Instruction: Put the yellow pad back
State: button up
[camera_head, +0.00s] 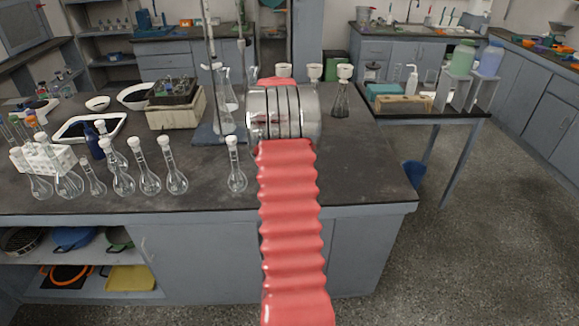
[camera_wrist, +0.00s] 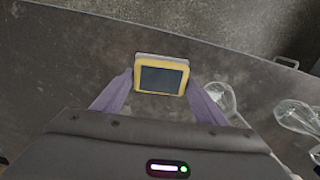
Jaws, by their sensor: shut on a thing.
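The yellow pad (camera_wrist: 161,63) shows in the wrist view, a small yellow-framed rectangle with a dark grey face and a pale far edge. My gripper (camera_wrist: 160,88) has its two purple-grey fingers on either side of the pad and is shut on it. The dark bench top lies beyond the pad; I cannot tell how high the pad is above it. In the head view my red arm hides the gripper and the pad.
Several glass flasks (camera_head: 148,178) stand along the bench's (camera_head: 205,195) front left. Flasks also show at right in the wrist view (camera_wrist: 297,117). The bench's right front is clear.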

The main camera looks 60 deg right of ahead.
jog(key=w+a, duration=0.2)
jog(key=a, duration=0.1)
jog(key=w+a+n, duration=0.1)
jog(key=w+a, duration=0.1)
jog(key=a, duration=0.2)
jog(key=w+a+n, duration=0.1)
jog(key=w+a, duration=0.1)
jog(key=a, duration=0.2)
jog(key=shift+w+f, duration=0.35)
jog(key=shift+w, duration=0.05)
jog(key=w+a+n, duration=0.2)
jog(key=a, duration=1.1)
jog(key=w+a+r+n, duration=0.1)
jog(key=w+a+n, duration=0.2)
jog(key=a, duration=1.1)
jog(key=w+a+r+n, duration=0.1)
jog(key=w+a+n, duration=0.1)
jog(key=a, duration=1.2)
jog(key=shift+w+n, duration=0.4)
jog(key=shift+w, duration=0.05)
